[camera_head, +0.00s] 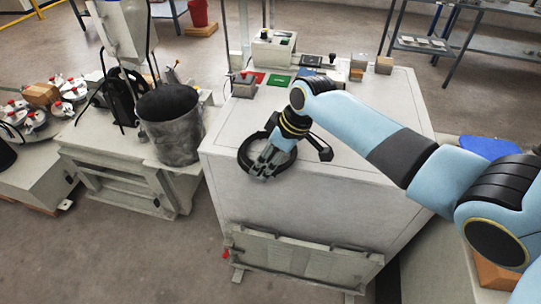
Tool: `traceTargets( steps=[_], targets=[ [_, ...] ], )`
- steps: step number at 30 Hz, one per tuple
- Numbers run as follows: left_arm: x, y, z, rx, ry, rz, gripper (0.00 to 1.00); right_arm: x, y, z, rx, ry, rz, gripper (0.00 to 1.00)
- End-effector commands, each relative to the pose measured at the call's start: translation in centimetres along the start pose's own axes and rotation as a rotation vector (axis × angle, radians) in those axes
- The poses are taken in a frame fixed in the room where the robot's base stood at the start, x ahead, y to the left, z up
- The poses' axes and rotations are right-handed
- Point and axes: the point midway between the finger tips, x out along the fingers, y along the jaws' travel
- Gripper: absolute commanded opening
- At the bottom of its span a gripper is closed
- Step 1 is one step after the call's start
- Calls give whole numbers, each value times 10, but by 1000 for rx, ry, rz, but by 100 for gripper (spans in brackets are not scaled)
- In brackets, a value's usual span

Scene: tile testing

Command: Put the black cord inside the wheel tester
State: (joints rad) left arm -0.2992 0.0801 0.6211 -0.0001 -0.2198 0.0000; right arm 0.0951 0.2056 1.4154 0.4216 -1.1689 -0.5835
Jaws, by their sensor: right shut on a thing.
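A black ring-shaped coil, which looks like the black cord (244,154), is at the front left of the top of a large white cabinet (300,205). My right gripper (262,171) points down at the coil's front edge and is shut on it. The gripper hides part of the ring, and I cannot tell whether the coil rests on the top or is lifted slightly. I cannot tell for sure which machine is the wheel tester. My left gripper is out of view.
Small boxes, a green plate (278,81) and a control box (273,48) sit along the cabinet's back. Metal shelves (430,45) stand at the back right.

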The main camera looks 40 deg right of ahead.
Motion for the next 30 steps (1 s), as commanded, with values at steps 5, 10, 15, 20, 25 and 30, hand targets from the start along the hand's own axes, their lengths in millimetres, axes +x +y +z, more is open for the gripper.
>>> traceTargets(
  steps=[5, 10, 15, 20, 25, 30],
  targets=[
    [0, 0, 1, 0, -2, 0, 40, 0, 0, 0, 0, 0, 0, 98],
    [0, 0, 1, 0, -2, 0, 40, 0, 0, 0, 0, 0, 0, 100],
    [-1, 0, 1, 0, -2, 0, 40, -3, 0, 0, 0, 0, 1, 100],
    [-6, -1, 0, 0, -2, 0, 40, -26, 1, -1, -2, 1, 4, 100],
    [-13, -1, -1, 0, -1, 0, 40, -65, 1, 0, -4, 1, 4, 100],
    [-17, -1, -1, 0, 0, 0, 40, -98, 1, 0, -3, 0, 3, 100]
  ],
)
